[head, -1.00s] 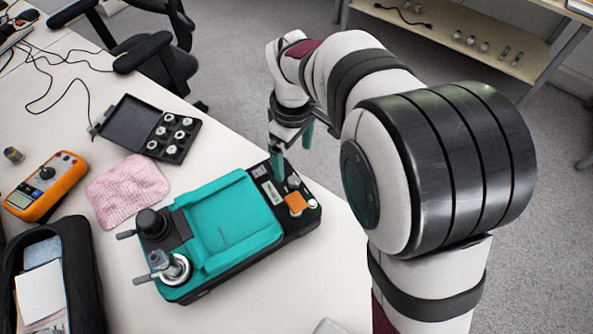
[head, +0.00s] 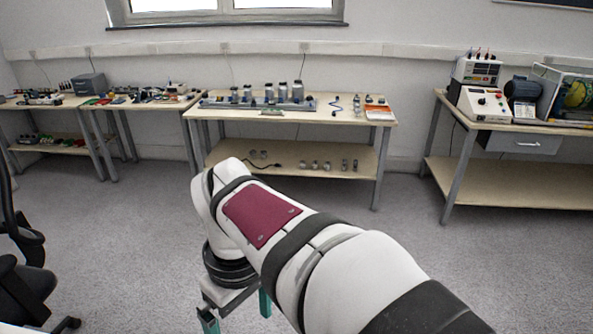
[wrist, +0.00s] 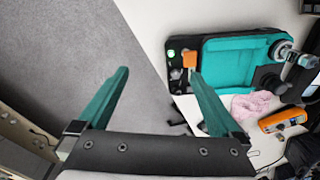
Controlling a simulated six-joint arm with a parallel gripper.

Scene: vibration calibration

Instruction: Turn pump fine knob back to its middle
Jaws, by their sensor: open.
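In the wrist view, a teal and black device (wrist: 228,62) lies on the white table at the upper right. At its right end are a silver round fitting (wrist: 281,48) and a black knob (wrist: 268,82); I cannot tell which part is the pump fine knob or how it is turned. In the head view my gripper (head: 237,312) shows at the bottom, partly cut off; the device is not in that view.
In the wrist view, a pink cloth (wrist: 250,105) and an orange meter (wrist: 283,119) lie beside the device. The head view shows a middle bench (head: 340,116), a right bench (head: 545,128) with instruments, a chair (head: 22,280) at left and open grey floor.

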